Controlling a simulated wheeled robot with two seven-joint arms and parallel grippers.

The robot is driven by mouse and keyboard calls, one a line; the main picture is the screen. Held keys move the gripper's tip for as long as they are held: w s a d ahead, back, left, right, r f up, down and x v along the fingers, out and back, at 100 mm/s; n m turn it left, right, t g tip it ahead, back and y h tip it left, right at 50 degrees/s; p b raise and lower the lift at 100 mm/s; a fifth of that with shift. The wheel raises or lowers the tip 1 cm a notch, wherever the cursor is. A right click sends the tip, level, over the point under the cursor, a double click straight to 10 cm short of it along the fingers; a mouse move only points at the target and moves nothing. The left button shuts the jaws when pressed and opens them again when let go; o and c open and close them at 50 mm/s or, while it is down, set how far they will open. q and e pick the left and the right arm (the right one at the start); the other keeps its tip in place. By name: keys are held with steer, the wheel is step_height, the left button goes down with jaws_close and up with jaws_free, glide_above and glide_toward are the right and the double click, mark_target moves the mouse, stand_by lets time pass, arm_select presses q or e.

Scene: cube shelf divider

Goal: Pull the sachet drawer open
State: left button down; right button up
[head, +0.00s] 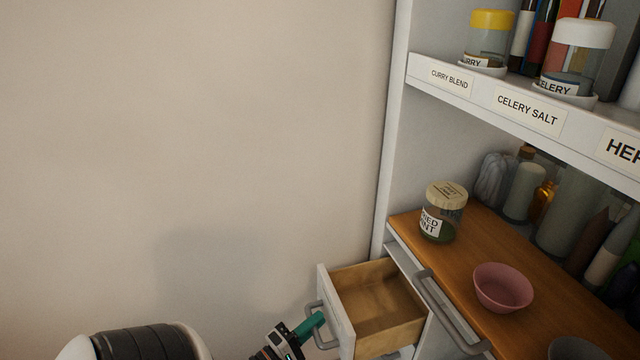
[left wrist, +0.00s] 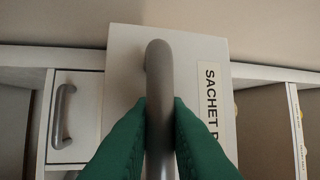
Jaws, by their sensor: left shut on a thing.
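The sachet drawer (head: 342,312) stands pulled out from the cabinet at the bottom of the head view, and its bare wooden inside shows from above. Its white front with a label beginning "SACHET" (left wrist: 211,105) fills the middle of the left wrist view. My left gripper (head: 312,327) is at the drawer's grey handle (head: 323,338). In the left wrist view its green fingers (left wrist: 160,125) are shut on the handle, one on each side. My right gripper is not in view.
A closed drawer with a grey handle (head: 448,308) lies right of the open one. On the wooden counter stand a lidded jar (head: 443,212) and a pink bowl (head: 502,287). Labelled jars fill the shelf above. The wall at left is bare.

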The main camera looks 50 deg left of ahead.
arm_select(q)
steer(key=c, duration=1.4)
jaws_free()
steer(key=s+f, duration=0.2)
steer(key=s, duration=1)
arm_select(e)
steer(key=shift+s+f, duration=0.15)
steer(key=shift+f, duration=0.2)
arm_select(q)
steer(key=shift+w+f, duration=0.1)
steer(key=shift+f, duration=0.05)
